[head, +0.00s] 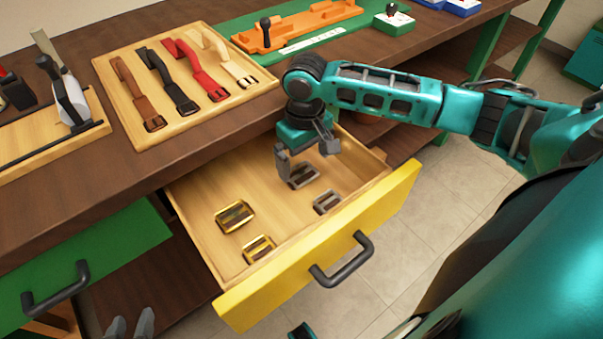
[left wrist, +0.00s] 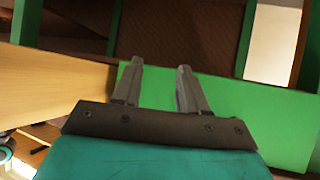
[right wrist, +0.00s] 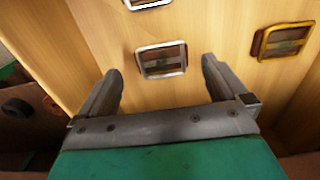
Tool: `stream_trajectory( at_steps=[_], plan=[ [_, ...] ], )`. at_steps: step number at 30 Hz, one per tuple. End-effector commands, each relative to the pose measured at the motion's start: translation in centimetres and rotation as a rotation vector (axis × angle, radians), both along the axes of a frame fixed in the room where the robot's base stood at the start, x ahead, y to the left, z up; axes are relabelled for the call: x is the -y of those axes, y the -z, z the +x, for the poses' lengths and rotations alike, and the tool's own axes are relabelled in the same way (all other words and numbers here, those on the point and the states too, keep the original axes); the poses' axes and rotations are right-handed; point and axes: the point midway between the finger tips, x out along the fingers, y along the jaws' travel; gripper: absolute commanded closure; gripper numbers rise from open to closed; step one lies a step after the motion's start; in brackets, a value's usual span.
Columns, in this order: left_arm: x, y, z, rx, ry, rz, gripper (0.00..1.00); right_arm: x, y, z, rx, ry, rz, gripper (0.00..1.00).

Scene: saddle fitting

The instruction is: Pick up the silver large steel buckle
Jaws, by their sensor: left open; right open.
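The silver large steel buckle (head: 302,176) lies flat in the open drawer, partly covered by my right gripper in the head view. My right gripper (head: 307,148) is open and points down above it. In the right wrist view the buckle (right wrist: 162,60) lies just beyond and between the two open fingertips (right wrist: 160,75), touching neither. A smaller silver buckle (head: 326,202) lies nearer the drawer front; its edge shows in the right wrist view (right wrist: 148,3). My left gripper (head: 131,324) is open and empty at the lower left, outside the drawer; its fingers show in the left wrist view (left wrist: 157,85).
Two gold buckles (head: 235,216) (head: 258,248) lie in the drawer's left part. The yellow drawer front (head: 330,250) and wooden walls surround the buckles. A board with several straps (head: 120,75) lies on the bench above. A green drawer (head: 90,255) stands at left.

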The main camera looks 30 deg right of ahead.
Motion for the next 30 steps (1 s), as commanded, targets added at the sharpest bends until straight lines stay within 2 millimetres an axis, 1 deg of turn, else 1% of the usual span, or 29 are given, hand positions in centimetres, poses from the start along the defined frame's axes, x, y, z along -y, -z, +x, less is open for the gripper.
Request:
stream_trajectory(
  at_steps=[1,4,8,10,16,30],
  plan=[
    [0.0,0.4,0.1,0.001,0.0,0.0,0.57,-0.1,0.9,0.1,-0.001,0.0,0.001,0.0],
    [0.1,0.8,0.3,0.001,0.001,-0.002,0.57,-0.2,2.5,0.4,-0.002,0.0,0.0,0.0],
    [0.2,0.6,0.7,0.013,0.004,-0.005,0.57,-0.1,4.2,0.4,-0.002,0.0,-0.001,0.0],
    [0.3,0.6,0.8,0.016,0.004,-0.006,0.57,-0.1,4.5,0.4,0.0,0.0,-0.001,0.0],
    [0.3,0.5,0.7,0.015,0.005,-0.007,0.57,-0.1,4.4,0.4,0.0,0.0,-0.001,0.01],
    [0.3,1.0,0.2,0.002,0.005,-0.006,0.57,-0.1,4.4,0.4,0.0,0.0,-0.001,0.46]
  ],
)
